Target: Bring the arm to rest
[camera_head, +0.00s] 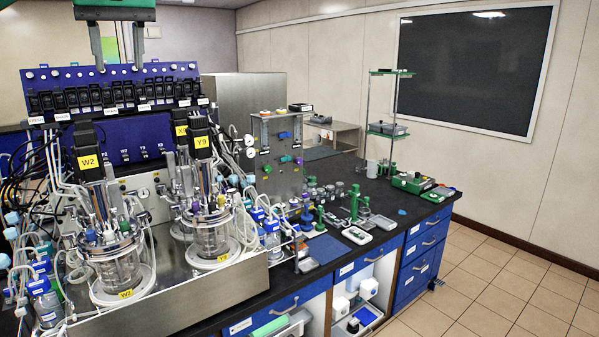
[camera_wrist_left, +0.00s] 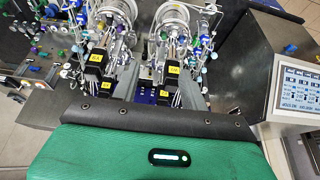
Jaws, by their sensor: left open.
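My left gripper (camera_head: 118,66) hangs at the top left of the head view, its two fingers pointing down and apart. It is open, with nothing between the fingers. It is in front of the blue rack of black modules (camera_head: 112,88) and above the twin bioreactors. In the left wrist view, the green and black housing of my own arm fills the lower part. My right gripper is in neither view.
Glass bioreactor W2 (camera_head: 118,268) and bioreactor Y9 (camera_head: 212,236) stand on a steel platform with tubing around them. Small fittings crowd the dark bench (camera_head: 408,210) to the right. A touchscreen (camera_wrist_left: 300,88) shows at the wrist view's right. The tiled floor (camera_head: 500,290) is clear.

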